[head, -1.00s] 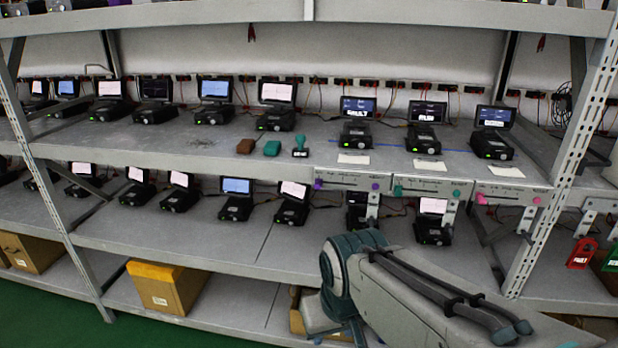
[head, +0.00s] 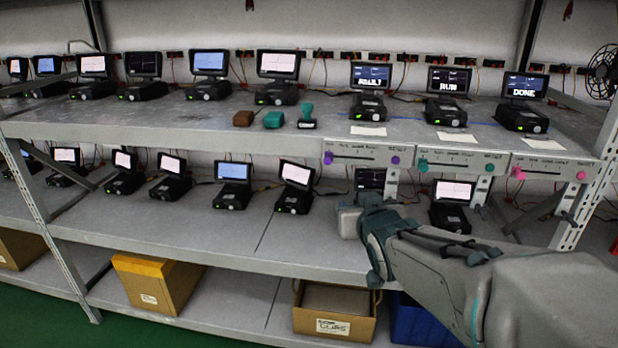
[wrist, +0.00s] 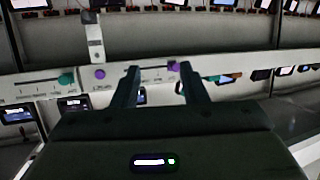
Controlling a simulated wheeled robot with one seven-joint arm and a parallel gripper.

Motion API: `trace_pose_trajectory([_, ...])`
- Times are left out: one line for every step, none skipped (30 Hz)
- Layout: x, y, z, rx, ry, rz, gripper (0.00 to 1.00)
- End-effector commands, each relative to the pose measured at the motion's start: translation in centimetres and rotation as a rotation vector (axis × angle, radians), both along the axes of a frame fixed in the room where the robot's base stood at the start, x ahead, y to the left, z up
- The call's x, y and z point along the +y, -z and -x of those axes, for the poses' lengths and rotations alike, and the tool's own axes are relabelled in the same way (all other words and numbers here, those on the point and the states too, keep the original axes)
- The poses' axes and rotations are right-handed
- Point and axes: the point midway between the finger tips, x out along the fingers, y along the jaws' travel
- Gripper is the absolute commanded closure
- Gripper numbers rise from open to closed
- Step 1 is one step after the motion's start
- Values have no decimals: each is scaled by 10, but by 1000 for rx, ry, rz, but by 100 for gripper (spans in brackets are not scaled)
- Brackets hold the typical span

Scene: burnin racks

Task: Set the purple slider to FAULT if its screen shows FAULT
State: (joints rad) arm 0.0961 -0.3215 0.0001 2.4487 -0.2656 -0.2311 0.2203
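The purple slider's panel (head: 362,155) is on the front edge of the upper shelf. Its purple knob (head: 328,158) sits at the track's left end, and a round purple piece (head: 394,160) is at the right end. The screen (head: 371,77) above it appears to read FAULT, in small blurred letters. My gripper (wrist: 159,72) is open and empty in the wrist view, which looks turned over. The purple knob (wrist: 175,66) shows there between the fingers, close to the right one; contact cannot be told. In the head view my arm's end is below the panel, fingertips unclear.
To the right are a teal slider (head: 422,165) under a RUN screen (head: 449,80) and a pink slider (head: 519,173) under a DONE screen (head: 525,86). Brown and teal blocks and a teal stamp (head: 307,117) stand left on the shelf. Lower-shelf devices sit behind my arm.

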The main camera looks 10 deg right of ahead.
Motion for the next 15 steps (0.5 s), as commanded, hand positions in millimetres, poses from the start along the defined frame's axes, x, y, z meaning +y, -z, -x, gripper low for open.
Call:
trace_pose_trajectory([1,9,-8,-66,-15,-3,61])
trace_pose_trajectory([2,6,-12,-105,-27,-5,61])
trace_pose_trajectory([4,3,-16,-153,-42,-8,61])
trace_pose_trajectory([5,1,-19,-184,-53,-11,61])
trace_pose_trajectory([6,-2,-21,-212,-62,-13,61])
trace_pose_trajectory([7,-5,-23,-246,-73,-16,61])
trace_pose_trajectory([8,-7,-25,-268,-81,-18,61])
trace_pose_trajectory([9,-9,-25,-285,-87,-20,61])
trace_pose_trajectory([10,-10,-26,-303,-95,-22,61])
trace_pose_trajectory([11,-12,-27,-314,-99,-24,61])
trace_pose_trajectory([11,-13,-28,-321,-102,-25,61])
trace_pose_trajectory([12,-14,-29,-329,-106,-26,61])
trace_pose_trajectory([12,-15,-31,-333,-107,-26,61])
trace_pose_trajectory([12,-15,-32,-334,-108,-26,61])
trace_pose_trajectory([13,-16,-35,-334,-108,-25,61])
